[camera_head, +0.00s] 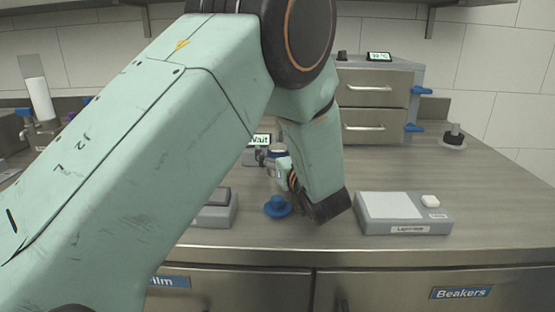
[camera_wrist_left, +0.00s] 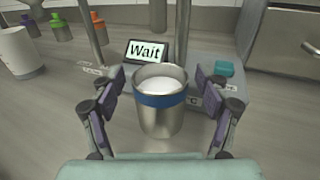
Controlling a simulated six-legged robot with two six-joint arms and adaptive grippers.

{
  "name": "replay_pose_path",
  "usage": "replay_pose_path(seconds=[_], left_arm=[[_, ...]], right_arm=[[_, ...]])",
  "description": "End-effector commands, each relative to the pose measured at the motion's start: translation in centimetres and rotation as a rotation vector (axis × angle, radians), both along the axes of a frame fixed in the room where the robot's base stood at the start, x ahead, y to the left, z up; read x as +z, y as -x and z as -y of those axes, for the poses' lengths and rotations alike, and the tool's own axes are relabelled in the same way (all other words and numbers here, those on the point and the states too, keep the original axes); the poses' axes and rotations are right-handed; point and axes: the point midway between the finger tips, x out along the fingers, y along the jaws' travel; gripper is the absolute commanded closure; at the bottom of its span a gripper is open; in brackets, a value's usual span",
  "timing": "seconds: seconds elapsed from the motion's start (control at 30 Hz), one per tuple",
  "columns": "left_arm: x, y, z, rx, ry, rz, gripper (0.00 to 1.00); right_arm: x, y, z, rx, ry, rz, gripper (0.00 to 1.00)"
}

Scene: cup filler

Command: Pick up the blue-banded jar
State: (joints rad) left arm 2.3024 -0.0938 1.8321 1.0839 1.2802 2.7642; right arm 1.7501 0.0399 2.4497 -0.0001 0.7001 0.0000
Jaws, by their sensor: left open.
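The blue-banded jar (camera_wrist_left: 160,118) is a metal cup with white contents, upright on the bench in the left wrist view. My left gripper (camera_wrist_left: 160,95) is open, with one purple-padded finger on each side of the jar. Gaps show between the pads and the jar. In the head view, a small part of the jar (camera_head: 278,149) shows beside my left gripper (camera_head: 272,160); my arm covers much of that area. My right gripper is not in view.
A display reading "Wait" (camera_wrist_left: 147,52) stands behind the jar on a grey machine base (camera_wrist_left: 195,68). A flat pale device (camera_head: 390,206) lies at the right on the bench. Drawers (camera_head: 375,105) stand behind.

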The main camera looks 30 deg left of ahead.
Motion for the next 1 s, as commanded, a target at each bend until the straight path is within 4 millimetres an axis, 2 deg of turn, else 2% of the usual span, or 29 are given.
replay_pose_path(seconds=[0.4, 1.0], left_arm=[[-0.02, 0.31, 0.23, -0.001, 0.000, 0.000, 0.25], [0.00, 0.18, 0.11, 0.000, 0.000, 0.000, 0.76]], right_arm=[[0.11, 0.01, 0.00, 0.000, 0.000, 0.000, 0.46], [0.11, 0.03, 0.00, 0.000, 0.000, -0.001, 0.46]])
